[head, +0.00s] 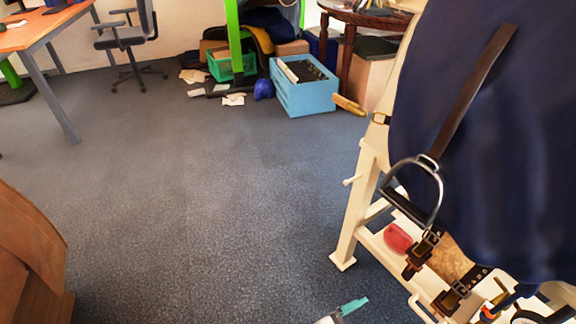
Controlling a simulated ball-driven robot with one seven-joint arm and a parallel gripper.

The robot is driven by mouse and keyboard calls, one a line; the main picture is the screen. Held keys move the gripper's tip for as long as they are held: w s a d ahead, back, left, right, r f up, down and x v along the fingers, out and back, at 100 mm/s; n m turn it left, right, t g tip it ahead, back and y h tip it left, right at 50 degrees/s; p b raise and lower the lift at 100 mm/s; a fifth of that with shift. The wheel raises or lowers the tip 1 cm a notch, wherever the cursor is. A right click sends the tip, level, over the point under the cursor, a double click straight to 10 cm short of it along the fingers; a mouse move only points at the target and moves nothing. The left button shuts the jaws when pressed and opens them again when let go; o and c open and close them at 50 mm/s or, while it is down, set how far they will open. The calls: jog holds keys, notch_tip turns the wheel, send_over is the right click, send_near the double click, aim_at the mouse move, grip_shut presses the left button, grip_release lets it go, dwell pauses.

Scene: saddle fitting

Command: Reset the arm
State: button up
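At the right, a cream wooden stand (352,215) carries a large dark blue cover (480,120). A brown strap (473,90) hangs over the cover, with a metal stirrup (438,190) at its lower end.
A lower shelf of the stand holds a red item (397,238) and buckled leather straps (452,299). A blue crate (304,98), green crate (222,68), office chair (128,42) and desk (42,37) stand behind. Brown furniture (30,250) is at left. The middle carpet (200,190) is clear.

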jog(key=s+d+f+m+g+y, duration=0.2)
jog(key=s+d+m+g+y, duration=0.3)
jog(key=m, duration=0.3)
jog(key=s+d+f+m+g+y, duration=0.2)
jog(key=s+d+f+m+y, duration=0.15)
jog(key=s+d+m, duration=0.4)
jog(key=s+r+m+y+p, duration=0.2)
jog(key=r+m+p, duration=0.1)
jog(key=r+p, duration=0.9)
jog(key=s+a+r+m+t+y+p, duration=0.1)
jog(key=r+m+y+p, duration=0.2)
jog(key=r+p, duration=0.8)
notch_tip(320, 180, up, 5)
jog(key=shift+s+a+f+y+p, duration=0.15)
jog(key=shift+s+a+y+p, duration=0.1)
jog(key=shift+s+y+p, duration=0.1)
